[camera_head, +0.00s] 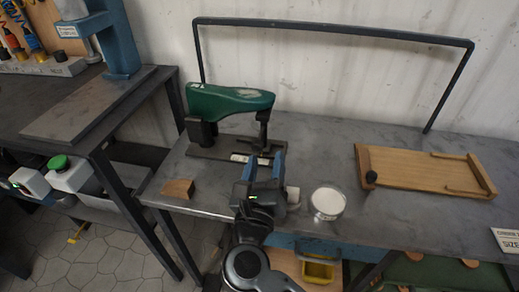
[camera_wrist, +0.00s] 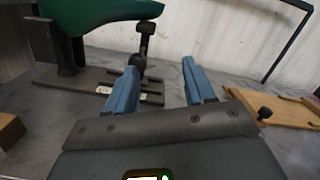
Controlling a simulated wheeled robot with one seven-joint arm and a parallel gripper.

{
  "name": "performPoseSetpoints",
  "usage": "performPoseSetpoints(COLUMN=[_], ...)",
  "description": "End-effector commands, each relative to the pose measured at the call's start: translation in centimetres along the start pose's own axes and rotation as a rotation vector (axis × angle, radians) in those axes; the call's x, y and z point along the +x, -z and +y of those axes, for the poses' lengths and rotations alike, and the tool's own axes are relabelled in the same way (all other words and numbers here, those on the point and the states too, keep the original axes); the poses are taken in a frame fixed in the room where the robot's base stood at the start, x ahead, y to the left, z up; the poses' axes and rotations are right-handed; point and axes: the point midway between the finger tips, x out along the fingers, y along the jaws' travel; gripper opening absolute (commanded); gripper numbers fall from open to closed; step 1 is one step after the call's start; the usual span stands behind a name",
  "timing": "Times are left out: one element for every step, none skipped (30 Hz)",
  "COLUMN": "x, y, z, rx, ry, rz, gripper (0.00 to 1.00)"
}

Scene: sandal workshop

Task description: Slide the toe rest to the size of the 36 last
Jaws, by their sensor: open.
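A green last (camera_head: 228,100) lies upside down on a dark stand with a flat base plate (camera_head: 208,148). The last also shows at the upper left of the wrist view (camera_wrist: 95,15). The toe rest, a dark post with a thick top (camera_head: 264,118), stands under the toe end of the last; it also shows in the wrist view (camera_wrist: 145,38). A white label (camera_head: 247,159) lies along the base near the post. My gripper (camera_head: 264,163) is open and empty, its blue fingers in front of the post. In the wrist view the post appears beyond the left finger. The gripper hides part of the base.
A wooden block (camera_head: 178,188) lies at the left bench edge. A round white-filled dish (camera_head: 328,202) stands right of my gripper. A wooden board with a dark knob (camera_head: 410,171) lies further right. A dark rail frame (camera_head: 330,30) rises behind. Bench between dish and board is clear.

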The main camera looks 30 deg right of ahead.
Motion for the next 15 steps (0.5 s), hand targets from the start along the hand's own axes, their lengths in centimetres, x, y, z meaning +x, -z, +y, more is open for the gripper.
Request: performPoseSetpoints(x=[0.7,1.0,1.3,1.5,1.7,1.9,2.0,2.1,2.4,2.6,2.9,3.4,3.8,4.2,4.9], y=[0.3,0.4,0.4,0.5,0.4,0.5,0.5,0.4,0.4,0.4,0.5,0.5,0.5,0.6,0.6], z=[1.4,1.9,2.4,2.8,3.0,3.3,3.5,3.5,3.6,3.6,3.6,3.5,3.5,3.5,3.5], rx=[0.059,0.09,0.124,0.145,0.161,0.178,0.187,0.193,0.198,0.199,0.199,0.198,0.197,0.197,0.197], ry=[-0.001,-0.001,-0.001,-0.002,-0.001,-0.002,-0.002,-0.002,-0.001,-0.001,0.0,0.0,0.0,-0.001,0.0], rz=[0.022,0.038,0.055,0.066,0.075,0.085,0.089,0.092,0.094,0.096,0.097,0.097,0.096,0.096,0.095], gripper=[0.54,0.54,0.54,0.54,0.54,0.54,0.54,0.54,0.54,0.54,0.54,0.54,0.54,0.54,0.54])
